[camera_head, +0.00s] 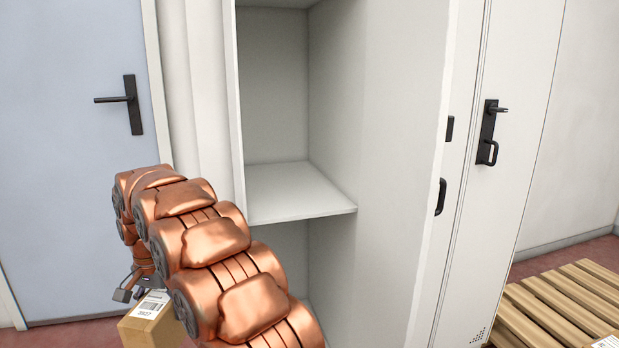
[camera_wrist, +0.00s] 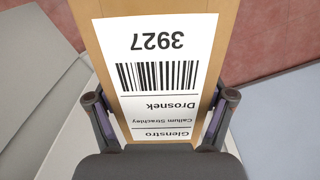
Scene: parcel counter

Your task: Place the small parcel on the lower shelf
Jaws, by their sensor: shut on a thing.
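The small parcel (camera_head: 146,330) is a brown cardboard box with a white label, low at the left in the head view. My gripper (camera_head: 130,292) is above it and shut on it. In the wrist view the parcel (camera_wrist: 228,30) fills the middle, its label reading 3927, with the two fingers of my gripper (camera_wrist: 160,112) on either side of it. A white open shelf unit stands to the right of the parcel. Its middle shelf board (camera_head: 295,190) is bare. The compartment below it (camera_head: 280,240) is partly hidden by my arm.
A blue-grey door (camera_head: 70,150) with a black handle is at the left. A white locker (camera_head: 500,190) with black handles stands right of the shelf unit. A wooden pallet (camera_head: 560,305) lies at the lower right. Reddish floor (camera_wrist: 285,45) shows in the wrist view.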

